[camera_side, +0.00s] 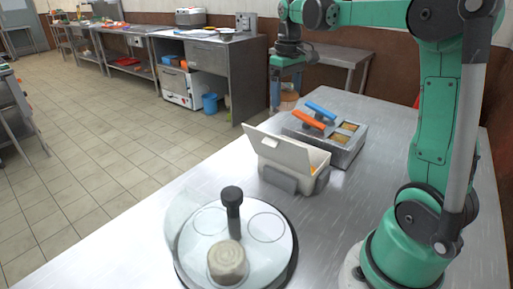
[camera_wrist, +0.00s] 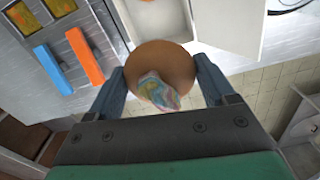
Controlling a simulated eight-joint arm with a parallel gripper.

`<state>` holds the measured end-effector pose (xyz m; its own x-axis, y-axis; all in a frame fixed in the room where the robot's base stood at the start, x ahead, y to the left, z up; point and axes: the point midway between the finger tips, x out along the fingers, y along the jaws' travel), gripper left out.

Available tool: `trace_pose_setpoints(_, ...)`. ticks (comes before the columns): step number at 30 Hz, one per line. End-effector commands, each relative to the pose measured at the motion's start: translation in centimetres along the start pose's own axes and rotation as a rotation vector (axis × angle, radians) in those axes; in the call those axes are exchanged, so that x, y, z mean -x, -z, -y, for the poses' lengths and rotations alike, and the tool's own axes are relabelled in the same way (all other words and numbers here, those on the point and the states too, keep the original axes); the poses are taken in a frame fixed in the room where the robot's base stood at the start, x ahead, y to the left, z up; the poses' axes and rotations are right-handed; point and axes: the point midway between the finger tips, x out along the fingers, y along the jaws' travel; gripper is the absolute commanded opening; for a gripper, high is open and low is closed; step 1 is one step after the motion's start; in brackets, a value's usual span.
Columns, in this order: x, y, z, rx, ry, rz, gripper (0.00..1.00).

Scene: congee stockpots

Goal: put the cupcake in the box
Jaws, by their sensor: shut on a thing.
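My gripper (camera_wrist: 160,75) is shut on a round brown cupcake (camera_wrist: 165,57), with one finger on each side of it. A multicoloured swirled patch shows on its near part in the wrist view. In the side view, my gripper (camera_side: 287,88) holds the cupcake (camera_side: 288,101) above the far left part of the metal table, beyond the box. The white box (camera_side: 279,151) stands on the table with its lid raised. Its pale wall also shows at the top of the wrist view (camera_wrist: 228,22). The cupcake is outside the box, and most of the box's inside is hidden.
A grey unit (camera_side: 345,149) with orange and blue handles stands just behind the box. A round white tray (camera_side: 205,222) with a dark upright knob and a beige cylinder (camera_side: 228,262) is at the front. Bare tabletop lies between tray and box.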

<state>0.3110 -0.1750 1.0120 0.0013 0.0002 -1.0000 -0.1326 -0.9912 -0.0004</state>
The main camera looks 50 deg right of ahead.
Motion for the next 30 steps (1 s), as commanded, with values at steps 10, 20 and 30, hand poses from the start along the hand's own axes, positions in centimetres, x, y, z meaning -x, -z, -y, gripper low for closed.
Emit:
trace_pose_setpoints(10,-2.9,0.1,0.0,0.000,0.000,0.000,0.25)
trace_pose_setpoints(20,-6.3,0.1,0.0,0.000,-0.001,0.000,0.25)
trace_pose_setpoints(30,-9.8,0.0,0.0,0.000,0.000,0.000,0.25)
